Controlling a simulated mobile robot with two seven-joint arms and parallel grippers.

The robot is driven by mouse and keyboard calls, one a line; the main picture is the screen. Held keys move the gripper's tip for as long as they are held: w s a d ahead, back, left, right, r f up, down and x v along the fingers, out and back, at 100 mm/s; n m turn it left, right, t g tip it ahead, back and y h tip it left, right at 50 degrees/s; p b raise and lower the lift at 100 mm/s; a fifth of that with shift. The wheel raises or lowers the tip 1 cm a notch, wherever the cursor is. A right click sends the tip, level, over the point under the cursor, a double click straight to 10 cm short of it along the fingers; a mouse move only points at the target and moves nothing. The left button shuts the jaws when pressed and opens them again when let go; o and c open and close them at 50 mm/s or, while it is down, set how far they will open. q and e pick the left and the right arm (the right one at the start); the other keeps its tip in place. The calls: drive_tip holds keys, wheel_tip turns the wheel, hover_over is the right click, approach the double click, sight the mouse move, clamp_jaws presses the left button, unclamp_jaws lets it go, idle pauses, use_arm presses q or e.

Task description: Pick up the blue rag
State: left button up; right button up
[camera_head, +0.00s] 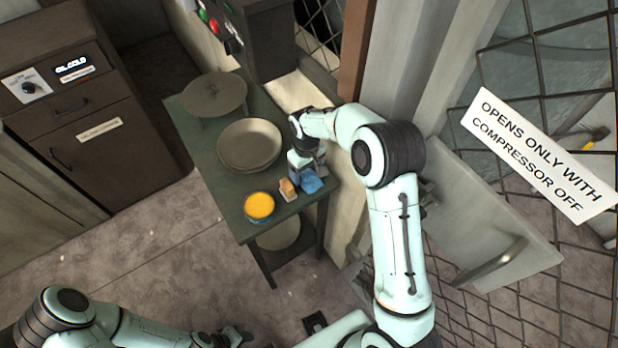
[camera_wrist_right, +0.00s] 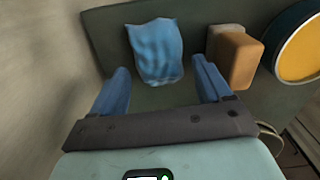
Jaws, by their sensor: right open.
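The blue rag (camera_head: 312,185) lies crumpled near the right corner of the green table (camera_head: 222,188). In the right wrist view the rag (camera_wrist_right: 156,48) sits just ahead of my right gripper (camera_wrist_right: 161,72), between the lines of its two blue fingers. The right gripper (camera_head: 303,172) is open and empty above the table, beside the rag in the head view; I cannot tell the exact height gap. My left gripper (camera_head: 232,338) is low at the bottom edge of the head view, away from the table, and its fingers are too unclear to judge.
An orange-tan sponge or block (camera_head: 288,189) lies close left of the rag. A round tin with yellow content (camera_head: 259,206) stands beside it. A wall and mesh door (camera_head: 500,215) stand to the right.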

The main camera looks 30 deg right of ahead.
sight(307, 173)
drive_tip(key=shift+f, duration=0.9)
drive_tip(key=c, duration=1)
drive_tip(key=shift+c, duration=0.2)
drive_tip(key=shift+r, duration=0.1)
use_arm(q)
drive_tip(key=shift+w+r+p, duration=0.85)
drive_tip(key=shift+w+r, duration=0.1)
drive_tip(key=shift+r, duration=0.15)
use_arm(e)
wheel_tip(307, 173, up, 20)
